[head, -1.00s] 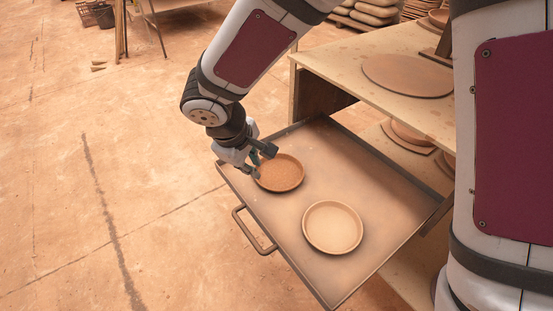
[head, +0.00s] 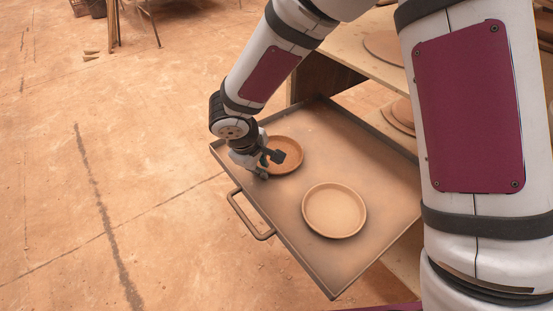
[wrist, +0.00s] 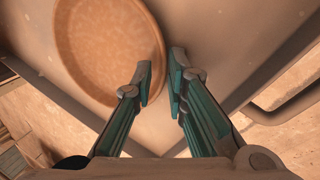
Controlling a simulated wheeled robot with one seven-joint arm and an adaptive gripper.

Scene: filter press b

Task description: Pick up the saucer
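A terracotta saucer (head: 292,149) lies in the tray near its far left corner, partly covered by my gripper in the head view. In the wrist view the saucer (wrist: 105,45) fills the upper left. My gripper (head: 271,164) is at the saucer's near left rim. In the wrist view the gripper (wrist: 161,82) is open, with the left finger over the rim and the right finger just outside it. The gap between the fingers looks empty apart from the rim at its upper end; contact cannot be told. A second, paler saucer (head: 334,210) lies nearer the front of the tray.
The metal tray (head: 380,170) has raised edges and a bar handle (head: 249,215) on its left side. A wooden shelf (head: 352,50) with round clay pieces stands behind it at the right. The floor to the left is open.

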